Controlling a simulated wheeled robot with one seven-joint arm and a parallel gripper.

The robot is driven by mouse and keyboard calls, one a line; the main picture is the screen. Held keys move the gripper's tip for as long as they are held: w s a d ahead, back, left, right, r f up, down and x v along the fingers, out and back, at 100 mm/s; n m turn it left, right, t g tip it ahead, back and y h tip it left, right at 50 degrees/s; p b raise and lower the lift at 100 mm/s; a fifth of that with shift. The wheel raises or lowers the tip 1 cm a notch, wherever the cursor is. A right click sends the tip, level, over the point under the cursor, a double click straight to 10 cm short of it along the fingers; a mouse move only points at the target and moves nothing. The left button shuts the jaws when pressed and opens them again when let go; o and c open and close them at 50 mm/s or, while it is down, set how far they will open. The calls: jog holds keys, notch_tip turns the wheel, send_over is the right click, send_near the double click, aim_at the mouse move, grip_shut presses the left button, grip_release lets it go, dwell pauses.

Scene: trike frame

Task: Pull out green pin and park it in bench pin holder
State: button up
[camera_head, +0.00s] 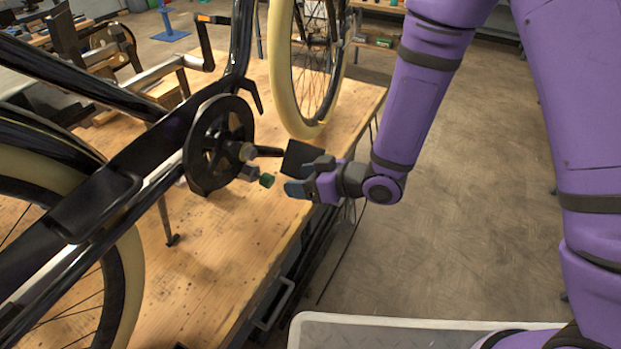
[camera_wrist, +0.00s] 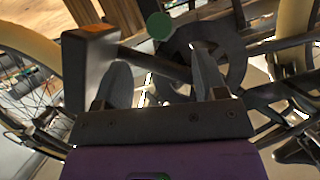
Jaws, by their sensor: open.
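The green pin (camera_head: 267,180) shows as a small green end sticking out near the hub of the trike's black chainring (camera_head: 218,142). In the wrist view the green pin (camera_wrist: 160,26) is a round green face just beyond my fingertips. My gripper (camera_head: 296,180) is open and empty, a short gap to the right of the pin in the head view. In the wrist view my gripper's two fingers (camera_wrist: 162,66) stand apart with the pin above the gap between them. I cannot make out the bench pin holder in either view.
A black pedal (camera_head: 299,158) on its crank is close beside my gripper, and it also shows at the wrist view's left (camera_wrist: 88,60). The trike stands over a wooden bench (camera_head: 215,255) with bare room below the chainring. A cream-tyred wheel (camera_head: 305,105) stands behind.

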aim_at(272, 181)
jog(key=x, duration=0.8)
jog(key=shift+w+a+f, duration=0.1)
jog(key=shift+a, duration=0.2)
jog(key=c, duration=1)
jog(key=shift+s+d+f, duration=0.1)
jog(key=shift+s+d, duration=0.25)
jog(key=shift+d, duration=0.5)
jog(key=shift+s+d+f, duration=0.1)
jog(key=shift+s+d, duration=0.25)
jog(key=shift+d, duration=0.5)
jog(key=shift+s+d+f, duration=0.1)
jog(key=shift+s+d, duration=0.25)
jog(key=shift+d, duration=0.5)
